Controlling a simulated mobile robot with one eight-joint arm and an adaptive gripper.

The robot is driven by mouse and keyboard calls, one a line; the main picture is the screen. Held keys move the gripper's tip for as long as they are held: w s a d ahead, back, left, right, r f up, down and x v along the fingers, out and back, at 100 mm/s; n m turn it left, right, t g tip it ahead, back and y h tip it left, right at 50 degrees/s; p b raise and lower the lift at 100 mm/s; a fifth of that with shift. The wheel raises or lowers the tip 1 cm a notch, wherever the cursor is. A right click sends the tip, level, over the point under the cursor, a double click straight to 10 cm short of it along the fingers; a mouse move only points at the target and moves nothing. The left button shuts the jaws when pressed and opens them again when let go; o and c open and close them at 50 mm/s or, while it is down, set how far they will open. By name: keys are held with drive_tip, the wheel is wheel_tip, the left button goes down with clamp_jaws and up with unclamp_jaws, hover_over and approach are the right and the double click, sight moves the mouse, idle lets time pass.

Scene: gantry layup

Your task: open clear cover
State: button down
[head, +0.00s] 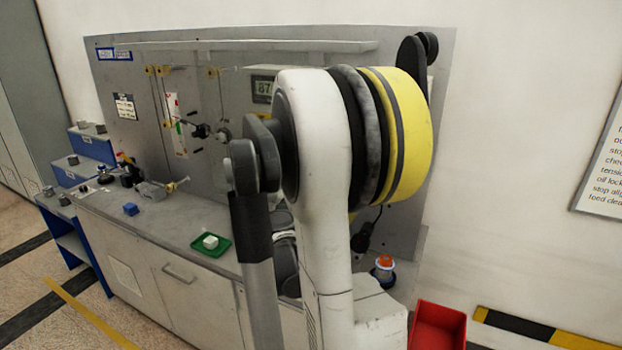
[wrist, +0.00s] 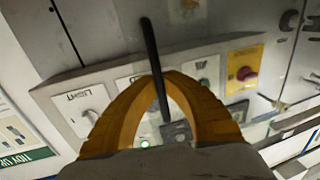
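In the head view, a framed panel (head: 180,110) with yellow corner fittings on the grey back board may be the clear cover; I cannot tell for sure. It looks upright against the board. In the wrist view, my gripper (wrist: 165,76) has its two yellow-orange fingers curved together into an arch. A dark thin rod (wrist: 150,45) passes between the fingertips, which seem closed on it. Its lower end is near a small dark square plate (wrist: 176,131) on a grey control panel (wrist: 125,75). My arm hides the gripper in the head view.
The control panel carries a knob marked LIGHT (wrist: 86,108) and a red knob (wrist: 247,74) on a yellow plate. On the bench are a green tray (head: 223,250) with a white block, and a blue block (head: 130,209). A red bin (head: 438,328) stands at lower right.

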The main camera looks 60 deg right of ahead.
drive_tip(key=c, duration=1.5)
unclamp_jaws()
drive_tip(key=v, duration=1.2)
drive_tip(key=shift+w+a, duration=0.1)
